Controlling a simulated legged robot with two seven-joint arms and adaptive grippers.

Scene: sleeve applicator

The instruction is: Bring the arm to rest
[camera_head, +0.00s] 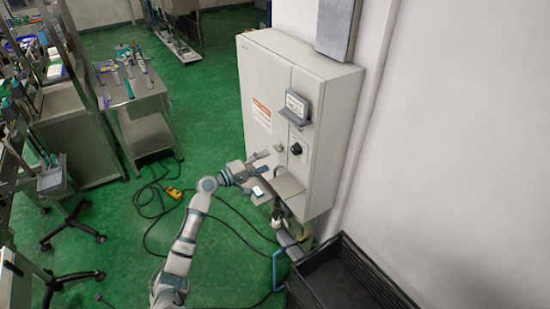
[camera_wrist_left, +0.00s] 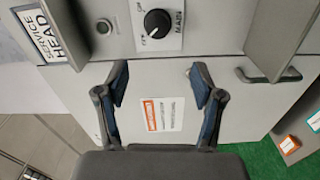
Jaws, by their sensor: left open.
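My left arm (camera_head: 187,235) reaches up from the bottom of the head view towards a pale grey cabinet (camera_head: 262,80). My left gripper (camera_head: 268,163) is open in front of the cabinet's lower front. In the left wrist view the two dark fingers (camera_wrist_left: 160,85) stand wide apart with nothing between them. Behind the gap is the cabinet's front with an orange and white label (camera_wrist_left: 163,114). A black rotary knob marked MAIN (camera_wrist_left: 157,22) lies above the fingertips. It also shows in the head view (camera_head: 296,148).
A black crate (camera_head: 300,277) stands at the bottom right. A cable with a yellow box (camera_head: 174,193) lies on the green floor. Workbenches with tools (camera_head: 132,90) stand at the left.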

